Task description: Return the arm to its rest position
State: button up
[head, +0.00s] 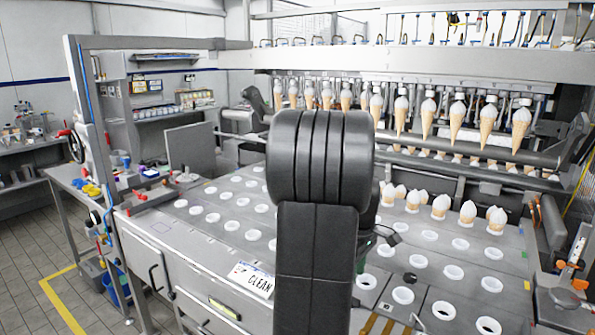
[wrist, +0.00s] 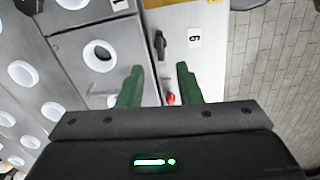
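My dark arm (head: 320,190) stands upright in the middle of the head view, in front of the machine's deck. It hides most of my gripper there. In the wrist view my gripper (wrist: 160,69) shows two green fingers, apart, with nothing held between them. It points down over the edge of the grey deck, where round white-rimmed holes (wrist: 99,55) show at left. Beyond the fingers is a white panel (wrist: 190,18) with a dark handle and a number label. A small red part (wrist: 170,98) shows between the fingers, below them.
Filled cones (head: 457,118) hang in a row at the back. Several more cones (head: 440,206) stand in the deck at right. A "CLEAN" sign (head: 252,279) lies at the deck's front edge. A side table (head: 75,180) stands at left, with free tiled floor (head: 30,265) before it.

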notch_tip(320, 180, up, 6)
notch_tip(320, 180, down, 14)
jog(key=shift+s+f+p, duration=0.1)
jog(key=shift+p, duration=0.2)
jog(key=shift+r+m, duration=0.25)
jog(key=shift+m, duration=0.15)
jog(key=m, duration=0.3)
jog(key=shift+m, duration=0.4)
jog(key=m+p, duration=0.1)
jog(key=m, duration=0.4)
jog(key=shift+m, duration=0.3)
